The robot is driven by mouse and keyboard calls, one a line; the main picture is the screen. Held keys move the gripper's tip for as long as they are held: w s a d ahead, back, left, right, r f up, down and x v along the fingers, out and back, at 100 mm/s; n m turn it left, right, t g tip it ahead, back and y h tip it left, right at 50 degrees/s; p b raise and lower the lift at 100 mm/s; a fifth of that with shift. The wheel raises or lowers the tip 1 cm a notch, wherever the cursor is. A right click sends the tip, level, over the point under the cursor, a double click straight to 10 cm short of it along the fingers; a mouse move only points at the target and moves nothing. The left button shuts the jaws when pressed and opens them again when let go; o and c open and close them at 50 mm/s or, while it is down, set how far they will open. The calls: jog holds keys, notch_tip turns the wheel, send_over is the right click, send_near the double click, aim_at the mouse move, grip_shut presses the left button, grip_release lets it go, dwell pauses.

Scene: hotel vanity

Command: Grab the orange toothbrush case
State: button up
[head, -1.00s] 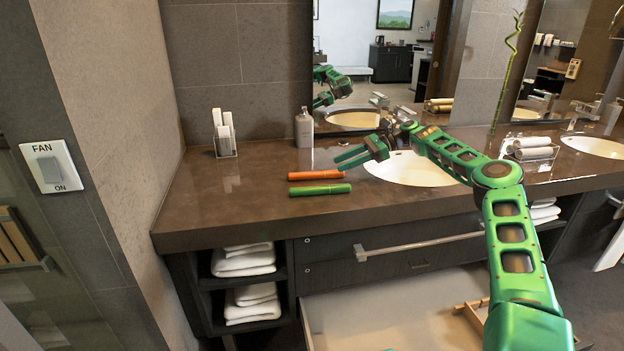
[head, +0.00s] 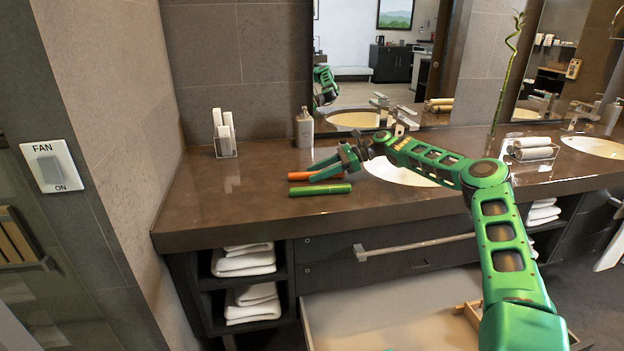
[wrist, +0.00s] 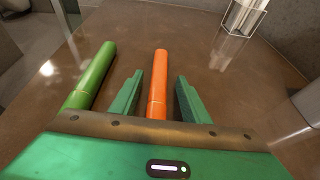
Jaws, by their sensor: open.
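The orange toothbrush case (head: 300,176) lies on the brown counter, behind a green case (head: 319,190). My gripper (head: 318,171) is open at the right part of the orange case and hides some of it in the head view. In the wrist view the orange case (wrist: 159,84) lies lengthwise in the gap between my two open fingers (wrist: 156,97), its far end reaching past the fingertips. I cannot tell whether the fingers touch it. The green case (wrist: 92,76) lies outside, left of the left finger.
A grey bottle (head: 304,130) and a clear holder with white tubes (head: 225,148) stand near the back wall. The sink basin (head: 392,174) is right of the cases. An open drawer (head: 390,315) juts out below. The left counter is clear.

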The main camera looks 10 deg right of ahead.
jog(key=shift+a, duration=0.1)
jog(key=shift+c, duration=0.7)
grip_shut()
